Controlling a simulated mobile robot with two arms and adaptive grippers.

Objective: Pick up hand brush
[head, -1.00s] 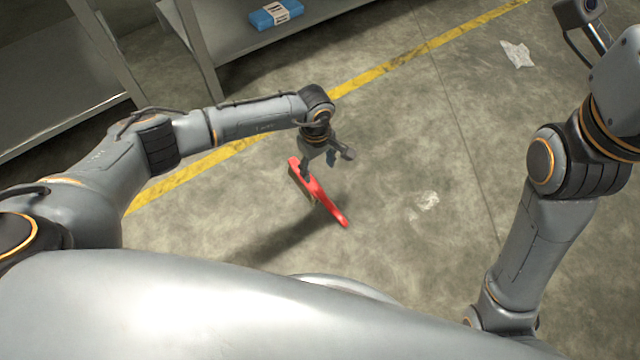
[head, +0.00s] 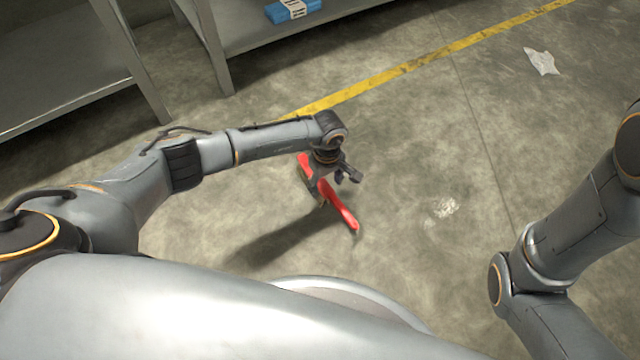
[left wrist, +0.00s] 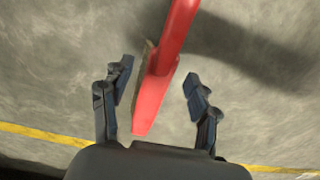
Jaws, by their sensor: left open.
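A red hand brush (head: 340,207) with pale bristles lies on the concrete floor in front of me in the head view. My left gripper (head: 336,180) is over its middle and hides part of it. In the left wrist view the red hand brush (left wrist: 155,88) runs between the two dark fingers of my left gripper (left wrist: 158,88). The fingers are open, with a gap on each side of the brush. My right arm shows at the right of the head view, but its gripper is out of the picture.
A grey metal shelf (head: 250,32) stands at the back left, with a blue packet (head: 292,10) on it. A yellow line (head: 400,68) crosses the floor. Crumpled pale litter (head: 541,61) lies at the right. The floor around the brush is clear.

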